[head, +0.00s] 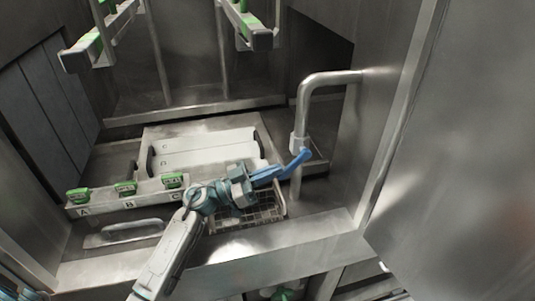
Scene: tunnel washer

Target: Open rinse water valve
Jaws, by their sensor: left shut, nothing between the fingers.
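The rinse water valve has a blue lever handle (297,160) on a vertical metal pipe (304,115) that bends over to the right wall. The handle points left and slightly down from the pipe, across the line of flow. My left gripper (255,181) is at the handle's left end, shut with nothing held. Its fingertips overlap the blue handle in the picture, and I cannot tell whether they touch it. My right gripper is not in view.
A wire basket (266,213) sits below the gripper. A ledge at left carries several green clips (126,188) above letters A, B and C. A white panel (205,150) lies behind. Metal rails with green parts (253,33) hang above. The steel wall (465,150) closes off the right.

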